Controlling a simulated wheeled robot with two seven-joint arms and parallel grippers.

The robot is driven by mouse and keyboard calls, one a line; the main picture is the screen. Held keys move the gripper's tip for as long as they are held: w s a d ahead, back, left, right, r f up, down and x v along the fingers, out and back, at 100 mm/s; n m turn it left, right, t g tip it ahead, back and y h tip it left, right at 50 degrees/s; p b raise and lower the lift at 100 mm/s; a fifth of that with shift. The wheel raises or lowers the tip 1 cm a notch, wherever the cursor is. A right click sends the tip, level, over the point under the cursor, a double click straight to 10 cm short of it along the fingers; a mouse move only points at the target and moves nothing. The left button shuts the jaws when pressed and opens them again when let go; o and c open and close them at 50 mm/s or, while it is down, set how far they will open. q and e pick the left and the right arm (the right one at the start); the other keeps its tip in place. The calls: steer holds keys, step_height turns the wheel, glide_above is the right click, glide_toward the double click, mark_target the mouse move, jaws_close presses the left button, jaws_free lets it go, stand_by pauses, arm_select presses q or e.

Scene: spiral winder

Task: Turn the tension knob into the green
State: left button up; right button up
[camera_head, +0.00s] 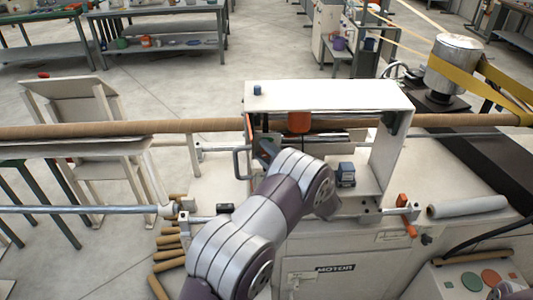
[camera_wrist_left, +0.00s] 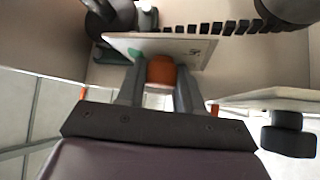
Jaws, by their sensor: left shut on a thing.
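The orange tension knob (camera_wrist_left: 161,71) shows in the left wrist view, in front of a pale dial plate (camera_wrist_left: 178,48). The plate carries a green mark (camera_wrist_left: 135,53) on its left part and a small dark mark on its right. My left gripper (camera_wrist_left: 158,75) is shut on the knob, one grey finger on each side. The knob's pointer, if it has one, cannot be made out. In the head view my left arm reaches up to the winder's housing, its gripper (camera_head: 268,150) partly hidden behind the wrist. My right gripper is not in view.
The winder's white top cover (camera_head: 330,96) stands over the long brown tube (camera_head: 90,129). An orange block (camera_head: 299,122) hangs under the cover. A small dark blue device (camera_head: 346,174) sits on the deck. A control box with coloured buttons (camera_head: 489,277) is at lower right.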

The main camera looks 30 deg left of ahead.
arm_select(q)
steer(key=shift+f+m+t+y+b, duration=0.15)
steer(key=shift+m+t+y+b, duration=0.35)
steer(key=shift+m+b, duration=0.6)
steer(key=shift+f+m+t+y+b, duration=0.15)
steer(key=shift+m+t+y+b, duration=0.45)
steer(key=shift+b, duration=0.8)
steer(key=m+t+b, duration=0.2)
steer(key=m, duration=0.1)
steer(key=shift+r, duration=0.15)
steer(key=shift+r+m+t+b, duration=0.1)
steer(key=shift+m+t+b, duration=0.45)
steer(key=shift+m+t, duration=0.35)
steer(key=shift+r+m, duration=0.1)
steer(key=shift+m, duration=0.2)
steer(key=o, duration=1)
